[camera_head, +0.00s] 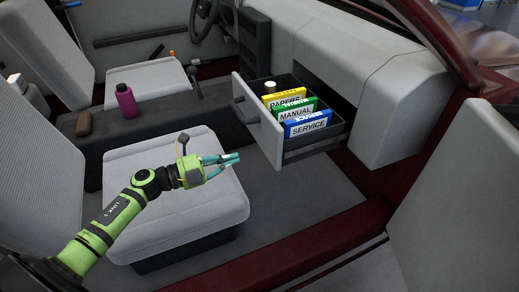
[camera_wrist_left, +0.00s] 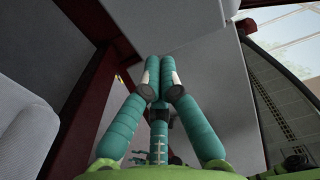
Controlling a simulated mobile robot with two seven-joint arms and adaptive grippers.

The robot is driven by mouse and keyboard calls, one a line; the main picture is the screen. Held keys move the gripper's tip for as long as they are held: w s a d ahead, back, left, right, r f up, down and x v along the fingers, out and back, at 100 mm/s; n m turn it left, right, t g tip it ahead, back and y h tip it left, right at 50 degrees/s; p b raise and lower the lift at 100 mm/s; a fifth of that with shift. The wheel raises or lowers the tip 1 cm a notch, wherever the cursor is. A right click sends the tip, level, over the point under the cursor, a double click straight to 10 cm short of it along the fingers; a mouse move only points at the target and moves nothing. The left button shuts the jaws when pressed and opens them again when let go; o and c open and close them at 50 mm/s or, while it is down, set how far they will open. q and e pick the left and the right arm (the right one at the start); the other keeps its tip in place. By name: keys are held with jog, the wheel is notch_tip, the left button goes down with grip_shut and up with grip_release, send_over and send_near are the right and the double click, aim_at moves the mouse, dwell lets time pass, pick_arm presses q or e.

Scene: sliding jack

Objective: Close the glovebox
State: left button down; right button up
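The glovebox (camera_head: 262,125) is a grey drawer pulled out from the dashboard on its passenger side, with a dark handle (camera_head: 240,94) on its front panel. Inside stand a yellow book marked PAPERS (camera_head: 285,99), a green one marked MANUAL (camera_head: 296,113), a blue one marked SERVICE (camera_head: 309,128) and a small pale-topped item (camera_head: 270,88). My left gripper (camera_head: 238,157) is over the front passenger seat, left of and apart from the drawer's front panel. Its teal fingertips come together with nothing between them, as the left wrist view (camera_wrist_left: 160,62) shows. My right gripper is in neither view.
The grey seat cushion (camera_head: 160,165) lies below my left arm. A magenta bottle (camera_head: 126,100) and a brown item (camera_head: 83,124) rest on the centre console. The steering wheel (camera_head: 205,18) is at the back. The red door sill (camera_head: 280,248) and open door (camera_head: 450,200) are at the front and right.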

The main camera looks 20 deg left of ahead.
aim_at(269, 147)
pick_arm(q)
jog(key=x, duration=0.9)
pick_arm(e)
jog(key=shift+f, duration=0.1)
